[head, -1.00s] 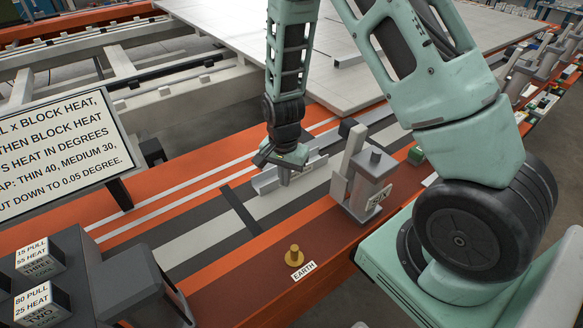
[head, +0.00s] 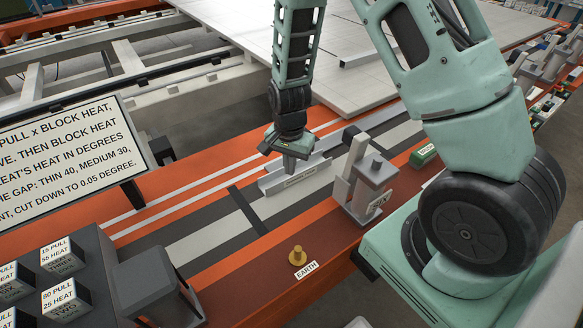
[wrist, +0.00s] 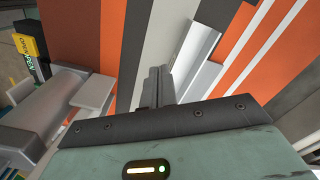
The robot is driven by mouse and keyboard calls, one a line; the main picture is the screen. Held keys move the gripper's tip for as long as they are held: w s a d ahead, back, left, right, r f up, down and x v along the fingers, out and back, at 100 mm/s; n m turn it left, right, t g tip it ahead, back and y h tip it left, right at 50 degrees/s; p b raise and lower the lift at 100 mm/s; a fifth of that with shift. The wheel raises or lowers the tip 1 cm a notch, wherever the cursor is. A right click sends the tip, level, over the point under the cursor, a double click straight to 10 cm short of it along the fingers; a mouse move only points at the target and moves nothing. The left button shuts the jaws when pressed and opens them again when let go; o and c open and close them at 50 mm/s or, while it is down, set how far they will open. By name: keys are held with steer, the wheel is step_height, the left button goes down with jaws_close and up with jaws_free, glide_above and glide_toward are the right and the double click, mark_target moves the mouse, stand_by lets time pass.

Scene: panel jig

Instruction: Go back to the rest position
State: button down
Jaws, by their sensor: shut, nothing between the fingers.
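My gripper (head: 289,171) hangs from the arm over the striped bench, at a pale metal channel piece (head: 312,182). Its fingers are shut together with nothing between them. In the wrist view the closed fingers (wrist: 156,88) point down at the bench, beside the silvery channel (wrist: 197,52). I cannot tell whether the fingertips clear the channel. The channel carries a small label that is too small to read.
A grey clamp-like block (head: 370,185) stands close to the right of the gripper. A brass knob (head: 297,256) labelled EARTH is in front. A lettered sign (head: 65,160) and labelled blocks (head: 65,298) are at left. Pale panels (head: 345,45) lie behind.

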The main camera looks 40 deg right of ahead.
steer(key=s+a+r+n+y, duration=0.1)
steer(key=s+a+r+n, duration=0.35)
steer(key=a+r, duration=0.2)
steer(key=s+a+r+n, duration=0.3)
steer(key=a+r+n, duration=0.2)
steer(key=a, duration=0.2)
steer(key=s+a+r+n, duration=0.2)
steer(key=s+r+n, duration=0.2)
steer(key=s, duration=0.3)
steer(key=s+a+r+n, duration=0.3)
steer(key=s+r+n, duration=0.1)
steer(key=s+n, duration=0.2)
steer(key=shift+s, duration=0.85)
steer(key=shift+r, duration=0.1)
